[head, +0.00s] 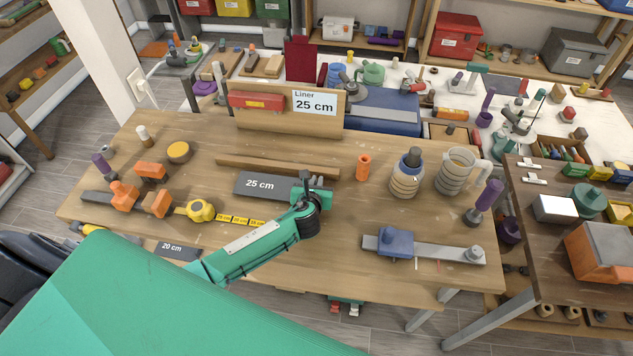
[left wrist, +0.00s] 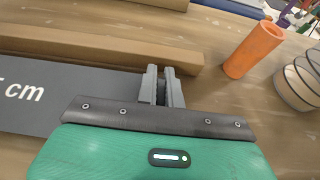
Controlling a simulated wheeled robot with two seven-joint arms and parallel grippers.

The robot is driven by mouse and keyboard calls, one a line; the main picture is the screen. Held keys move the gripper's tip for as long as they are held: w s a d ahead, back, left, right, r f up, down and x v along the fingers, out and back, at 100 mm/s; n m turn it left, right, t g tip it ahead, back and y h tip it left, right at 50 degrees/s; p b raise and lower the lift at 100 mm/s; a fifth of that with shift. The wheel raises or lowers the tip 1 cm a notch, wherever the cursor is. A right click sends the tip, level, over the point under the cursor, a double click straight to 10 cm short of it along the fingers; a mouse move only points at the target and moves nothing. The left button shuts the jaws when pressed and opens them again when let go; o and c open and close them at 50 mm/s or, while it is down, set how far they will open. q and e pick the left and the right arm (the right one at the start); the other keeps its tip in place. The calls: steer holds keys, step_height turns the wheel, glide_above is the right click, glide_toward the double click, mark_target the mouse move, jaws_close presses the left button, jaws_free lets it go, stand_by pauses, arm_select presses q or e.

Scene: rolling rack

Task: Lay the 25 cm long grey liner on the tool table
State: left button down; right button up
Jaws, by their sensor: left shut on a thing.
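The grey liner marked "25 cm" (head: 258,185) lies flat along the front of a wooden strip on the wooden tool table (head: 340,262). I cannot tell whether it touches the tabletop along its whole length. My left gripper (head: 322,190) is at the liner's right end, with its fingers closed on it. In the left wrist view the fingers (left wrist: 162,84) are close together, and the liner (left wrist: 60,95) runs off to the left; my gripper hides its right end. A second grey liner marked "20 cm" (head: 172,249) lies at the table's front edge, partly behind my arm.
The wooden strip (head: 290,167) lies just behind the liner. A "Liner 25 cm" sign (head: 315,103) stands at the back. An orange tube (head: 363,167) and jars (head: 406,180) stand to the right. A yellow tape measure (head: 200,210) and orange clamps lie left. The front middle is clear.

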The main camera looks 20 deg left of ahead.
arm_select(q)
steer(key=shift+f+b, duration=0.35)
steer(key=shift+f, duration=0.3)
stand_by(0.4)
steer(key=c, duration=1.5)
jaws_free()
step_height(320, 180, up, 20)
steer(key=b, duration=0.2)
steer(key=shift+b, duration=0.4)
